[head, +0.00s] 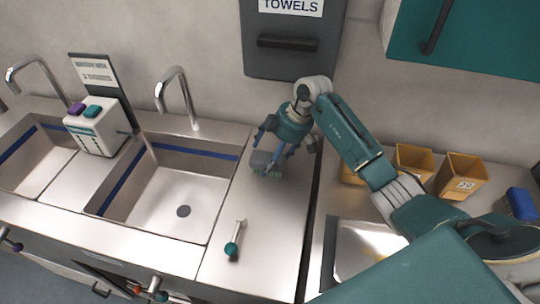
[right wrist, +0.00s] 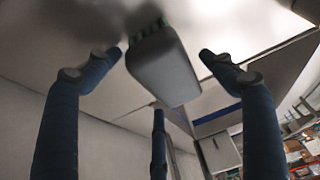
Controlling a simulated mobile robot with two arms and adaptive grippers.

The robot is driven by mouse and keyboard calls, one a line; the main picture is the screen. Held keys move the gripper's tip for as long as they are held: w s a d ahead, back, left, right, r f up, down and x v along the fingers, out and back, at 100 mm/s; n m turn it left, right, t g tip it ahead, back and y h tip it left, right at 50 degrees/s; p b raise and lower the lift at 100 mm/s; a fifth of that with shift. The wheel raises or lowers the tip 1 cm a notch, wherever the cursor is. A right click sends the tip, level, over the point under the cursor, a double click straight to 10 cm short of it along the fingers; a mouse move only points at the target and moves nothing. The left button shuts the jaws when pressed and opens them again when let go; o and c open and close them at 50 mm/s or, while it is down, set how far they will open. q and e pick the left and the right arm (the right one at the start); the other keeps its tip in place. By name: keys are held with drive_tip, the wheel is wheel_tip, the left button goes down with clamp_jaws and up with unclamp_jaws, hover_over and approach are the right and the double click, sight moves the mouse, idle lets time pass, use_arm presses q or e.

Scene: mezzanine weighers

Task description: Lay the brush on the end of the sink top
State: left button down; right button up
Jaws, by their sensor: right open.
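The brush is a grey block with green bristles. In the head view the brush (head: 261,160) is at the end of the steel sink top (head: 262,205), right of the large basin. My right gripper (head: 275,150) is directly over it, fingers pointing down. In the right wrist view the brush (right wrist: 163,68) sits between the spread fingers of my right gripper (right wrist: 163,55). A gap shows between the brush and the right finger; the left fingertip is close to it. The gripper is open. Whether the brush rests fully flat is hard to tell. My left gripper is not in view.
A lever with a teal knob (head: 232,248) stands nearer the front of the sink top. The large basin (head: 175,200) and a tap (head: 180,98) are to the left. Tan bins (head: 460,177) and a blue object (head: 520,203) are to the right, past a gap.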

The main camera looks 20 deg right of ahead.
drive_tip(key=b+v, duration=0.3)
drive_tip(key=v, duration=0.8)
drive_tip(key=shift+r, duration=0.1)
drive_tip(key=shift+s+d+r, duration=0.1)
drive_tip(key=shift+r, duration=0.25)
